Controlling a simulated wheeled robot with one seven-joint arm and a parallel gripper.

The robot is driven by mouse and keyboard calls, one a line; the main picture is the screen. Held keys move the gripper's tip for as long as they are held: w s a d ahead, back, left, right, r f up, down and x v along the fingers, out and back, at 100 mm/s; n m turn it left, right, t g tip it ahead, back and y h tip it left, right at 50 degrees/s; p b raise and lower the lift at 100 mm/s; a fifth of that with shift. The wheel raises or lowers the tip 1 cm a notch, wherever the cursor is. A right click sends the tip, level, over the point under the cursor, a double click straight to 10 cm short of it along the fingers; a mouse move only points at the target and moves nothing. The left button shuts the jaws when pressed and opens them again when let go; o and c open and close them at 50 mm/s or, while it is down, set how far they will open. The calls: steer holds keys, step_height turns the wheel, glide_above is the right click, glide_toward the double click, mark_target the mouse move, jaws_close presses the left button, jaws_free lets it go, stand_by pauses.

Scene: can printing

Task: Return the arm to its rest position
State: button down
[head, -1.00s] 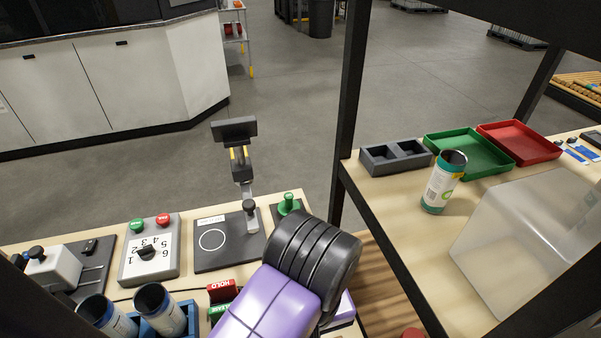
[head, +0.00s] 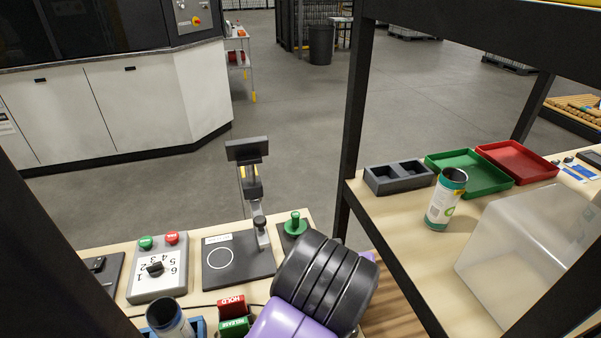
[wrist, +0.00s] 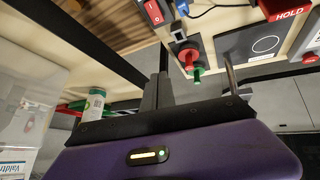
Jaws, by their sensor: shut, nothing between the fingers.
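My arm shows at the bottom of the head view as a purple link (head: 292,320) and a black ribbed joint (head: 325,285), above the front of the workbench. My gripper (wrist: 160,88) shows in the wrist view as a purple body with dark fingers. The fingers are shut and empty. They are apart from the bench objects. In the head view the fingers are hidden behind my arm.
A workbench (head: 120,255) holds a numbered dial box (head: 160,270), a black pad (head: 238,262), a green-knobbed fixture (head: 296,225) and a can (head: 168,318). The right shelf carries another can (head: 446,200), trays and a clear box (head: 530,250).

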steer(key=w+d+r+m+t+h, duration=0.1)
steer(key=w+d+r+t+h, duration=0.1)
steer(key=w+d+r+t, duration=0.3)
steer(key=w+d+r+t+h, duration=0.1)
steer(key=w+d+r, duration=0.15)
steer(key=r, duration=0.45)
step_height(320, 180, up, 12)
steer(key=s+d+f+n+t, duration=0.1)
steer(key=d+n+t, duration=0.15)
steer(key=t, duration=0.55)
steer(key=s+a+f+n+y+b, duration=0.25)
steer(key=s+f+n+y, duration=0.55)
steer(key=s+f+y, duration=0.45)
steer(key=s+d+f+m+g+h, duration=0.3)
steer(key=s+f+m, duration=0.2)
steer(key=s+f, duration=0.5)
steer(key=s+d+f+m+g+h, duration=0.3)
steer(key=s+f, duration=0.7)
steer(key=s, duration=0.6)
steer(key=shift+s+d+m+g+h, duration=0.15)
steer(key=shift+m+g+h, duration=0.15)
steer(key=shift+m+h, duration=0.5)
